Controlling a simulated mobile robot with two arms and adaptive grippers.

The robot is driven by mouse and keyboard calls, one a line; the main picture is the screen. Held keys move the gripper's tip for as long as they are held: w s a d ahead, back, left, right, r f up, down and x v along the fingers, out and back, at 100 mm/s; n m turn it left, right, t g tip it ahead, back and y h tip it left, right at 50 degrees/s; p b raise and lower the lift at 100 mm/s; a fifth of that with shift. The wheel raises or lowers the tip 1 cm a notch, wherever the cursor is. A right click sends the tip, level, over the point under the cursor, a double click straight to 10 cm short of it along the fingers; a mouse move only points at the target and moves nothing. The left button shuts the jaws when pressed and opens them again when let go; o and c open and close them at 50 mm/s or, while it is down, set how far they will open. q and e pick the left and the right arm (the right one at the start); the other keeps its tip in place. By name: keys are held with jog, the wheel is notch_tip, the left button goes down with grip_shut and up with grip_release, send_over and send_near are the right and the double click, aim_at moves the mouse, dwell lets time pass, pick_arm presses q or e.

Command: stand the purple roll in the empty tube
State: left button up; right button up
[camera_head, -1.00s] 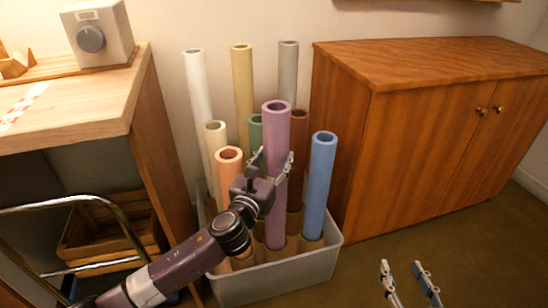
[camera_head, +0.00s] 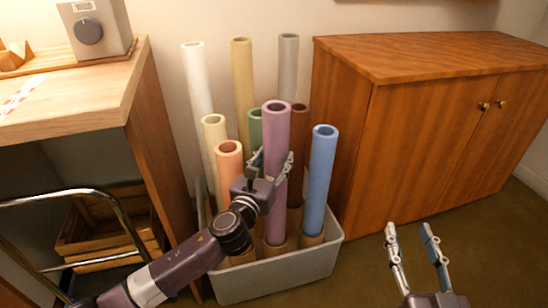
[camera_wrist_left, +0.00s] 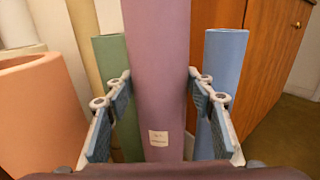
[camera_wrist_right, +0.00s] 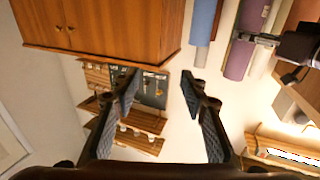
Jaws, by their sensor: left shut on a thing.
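The purple roll (camera_head: 276,135) stands nearly upright over the front middle of the grey bin, taller than the rolls beside it. My left gripper (camera_head: 272,160) is shut on it, with one finger on each side. The left wrist view shows the roll (camera_wrist_left: 158,70) between the fingers, with a small white label facing me. The roll's lower end is at the mouth of a cardboard tube (camera_head: 277,249). I cannot tell whether it is inside or just above it. My right gripper (camera_head: 409,228) is open and empty, to the right of the bin.
The grey bin (camera_head: 285,283) holds several other rolls, including a blue roll (camera_head: 320,180) close right and an orange roll (camera_head: 229,165) close left. A wooden cabinet (camera_head: 420,140) stands behind right, and a wooden table (camera_head: 100,95) stands left. Floor right of the bin is clear.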

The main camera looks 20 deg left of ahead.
aim_at(272, 172)
pick_arm(q)
jog(key=shift+f+b, duration=0.3)
jog(key=shift+f, duration=0.45)
jog(key=shift+f+b, duration=0.35)
jog(key=shift+b, duration=0.15)
jog(key=shift+f, duration=0.4)
pick_arm(e)
jog(key=s+r+t+y, duration=0.2)
jog(key=r+t, duration=0.3)
jog(key=r, duration=0.5)
jog(key=shift+s+a+r+t, duration=0.3)
jog(key=shift+s+r+t, duration=0.1)
jog(key=shift+s, duration=0.15)
pick_arm(q)
jog(key=o, duration=1.8)
jog(key=shift+f+b, duration=0.2)
jog(key=shift+b, duration=0.1)
jog(key=s, duration=1.2)
jog(key=shift+a, duration=0.2)
